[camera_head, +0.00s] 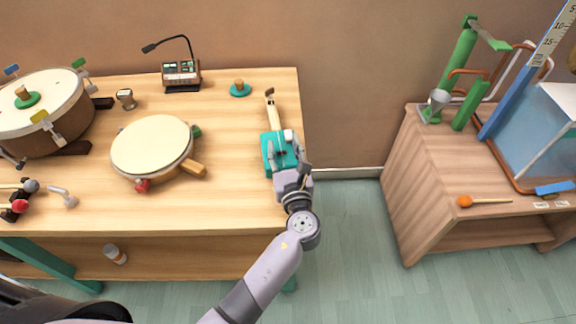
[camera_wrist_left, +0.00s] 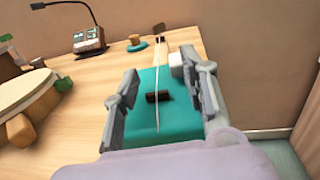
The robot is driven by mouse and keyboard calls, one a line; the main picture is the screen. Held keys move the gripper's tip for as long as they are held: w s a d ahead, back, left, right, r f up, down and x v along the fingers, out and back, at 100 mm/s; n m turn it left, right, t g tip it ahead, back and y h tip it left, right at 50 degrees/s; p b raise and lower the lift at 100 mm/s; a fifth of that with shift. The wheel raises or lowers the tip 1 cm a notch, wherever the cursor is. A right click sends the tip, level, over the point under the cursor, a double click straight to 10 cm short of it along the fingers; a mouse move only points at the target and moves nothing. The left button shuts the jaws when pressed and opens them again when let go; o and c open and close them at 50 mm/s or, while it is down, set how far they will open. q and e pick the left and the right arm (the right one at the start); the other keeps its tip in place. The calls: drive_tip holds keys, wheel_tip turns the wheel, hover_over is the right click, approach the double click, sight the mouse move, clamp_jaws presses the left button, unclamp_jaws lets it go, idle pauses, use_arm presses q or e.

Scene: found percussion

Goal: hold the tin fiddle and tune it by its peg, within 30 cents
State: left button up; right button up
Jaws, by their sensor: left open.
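The tin fiddle (camera_head: 269,151) lies near the right edge of the workbench, with a teal box body and a pale neck pointing to the back. Its dark-tipped head, with a brown peg (camera_head: 269,92), is at the far end of the neck. My left gripper (camera_head: 287,164) is at the near end of the body. In the left wrist view its open fingers (camera_wrist_left: 158,68) stand on either side of the teal body (camera_wrist_left: 148,128), with a string and a dark bridge (camera_wrist_left: 158,97) between them. I cannot tell whether the fingers touch the body. The right gripper is not in view.
A small device with a gooseneck (camera_head: 181,72) stands at the back of the bench, with a teal knobbed disc (camera_head: 240,90) beside it. A round drum (camera_head: 152,146) and a larger drum (camera_head: 45,115) are left. A floor gap separates the bench from a wooden cabinet (camera_head: 420,170).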

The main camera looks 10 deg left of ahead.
use_arm(q)
drive_tip(key=shift+x, duration=0.85)
clamp_jaws()
drive_tip(key=c, duration=0.9)
unclamp_jaws()
drive_tip(key=o, duration=0.9)
